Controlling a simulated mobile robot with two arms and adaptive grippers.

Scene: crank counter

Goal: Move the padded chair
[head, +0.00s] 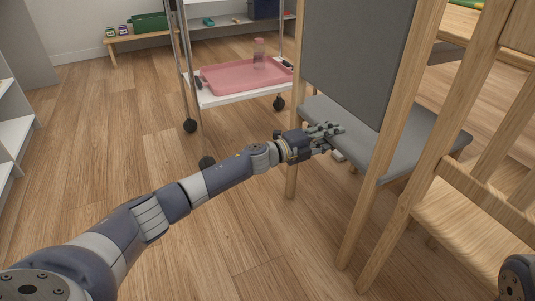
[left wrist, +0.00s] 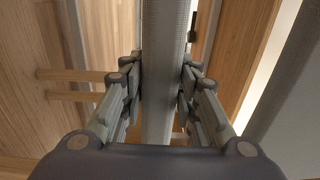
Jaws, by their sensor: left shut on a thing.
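The padded chair (head: 362,50) stands right of centre in the head view, with a grey padded back, a grey seat and light wooden legs. My left gripper (head: 333,138) reaches in from the left, below the backrest, to the seat's edge. It is shut on that edge. In the left wrist view, the grey edge of the padded chair (left wrist: 163,70) runs upright between the fingers of the left gripper (left wrist: 162,95), which touch or nearly touch it on both sides. My right gripper is not in view.
A wooden chair (head: 484,203) stands close on the right. A white wheeled trolley (head: 240,98) with a pink tray (head: 238,77) stands behind, left of the chair. White shelves (head: 14,135) line the left edge. Wooden floor is clear at left and in front.

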